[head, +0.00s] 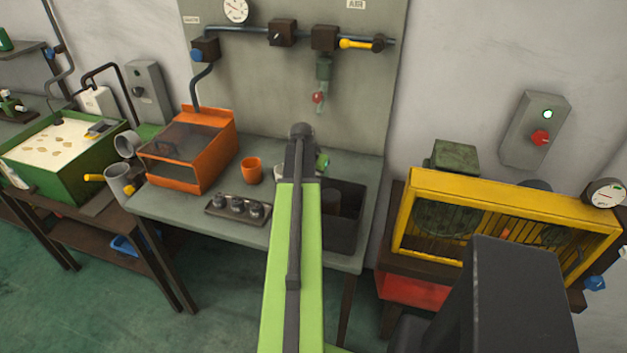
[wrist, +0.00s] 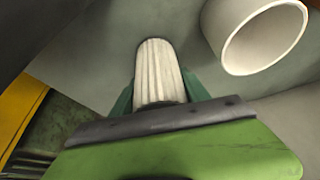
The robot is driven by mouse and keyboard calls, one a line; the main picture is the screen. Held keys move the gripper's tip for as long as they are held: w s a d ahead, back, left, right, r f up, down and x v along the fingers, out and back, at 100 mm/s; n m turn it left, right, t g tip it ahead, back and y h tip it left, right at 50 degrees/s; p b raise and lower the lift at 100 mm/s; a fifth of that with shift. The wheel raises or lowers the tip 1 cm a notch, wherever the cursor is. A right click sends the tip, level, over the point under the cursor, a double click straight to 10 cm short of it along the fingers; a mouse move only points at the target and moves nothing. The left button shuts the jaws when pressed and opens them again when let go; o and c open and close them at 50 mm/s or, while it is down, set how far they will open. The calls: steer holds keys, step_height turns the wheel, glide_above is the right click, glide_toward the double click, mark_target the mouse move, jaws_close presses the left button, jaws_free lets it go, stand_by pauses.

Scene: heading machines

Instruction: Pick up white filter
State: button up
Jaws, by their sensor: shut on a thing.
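The white filter (wrist: 158,70) is a pleated, ribbed cylinder in the middle of the wrist view. My gripper (wrist: 159,92) is shut on it, with a dark green jaw on each side. The filter's lower end is hidden behind the dark edge of my gripper. In the head view my own arm covers most of the gripper and the filter, over the bench (head: 183,206). I cannot tell whether the filter touches the surface beneath it.
A white hollow cylinder (wrist: 225,36) lies close to the filter's right in the wrist view. On the bench are an orange box (head: 205,150), an orange cup (head: 251,170), a dark holder (head: 222,211) and a sunken basin (head: 345,232). A yellow-framed machine (head: 500,193) stands right.

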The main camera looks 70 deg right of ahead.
steer(key=shift+r, duration=0.1)
step_height(320, 180, up, 10)
steer(key=p, duration=1)
steer(key=shift+f+b, duration=0.8)
steer(key=shift+f, duration=0.1)
steer(key=shift+r, duration=0.15)
